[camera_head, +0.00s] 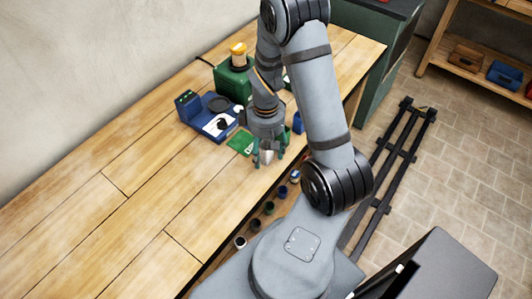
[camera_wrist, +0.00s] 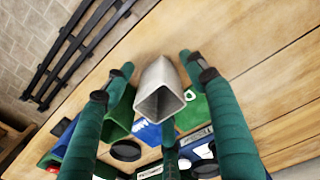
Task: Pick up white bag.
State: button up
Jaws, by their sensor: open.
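A small pale grey-white open-topped object, which looks like the white bag (camera_wrist: 160,92), stands between my fingers in the wrist view. Its squarish mouth faces the camera. It shows as a small light shape in the head view (camera_head: 267,157), partly hidden by my fingers. My gripper (camera_head: 265,160) is over the front part of the wooden bench, pointing down. In the wrist view my gripper (camera_wrist: 155,80) has its green fingers spread around the bag, with gaps visible on both sides. I cannot tell whether any finger touches it.
A green flat packet (camera_head: 241,143) lies just behind my gripper. A blue scale-like device (camera_head: 208,118) and a green machine with an orange-topped jar (camera_head: 235,75) stand further back. The bench's left side (camera_head: 110,205) is clear.

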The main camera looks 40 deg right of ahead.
jog(key=shift+c, duration=0.8)
jog(key=c, duration=1.1)
jog(key=shift+c, duration=0.3)
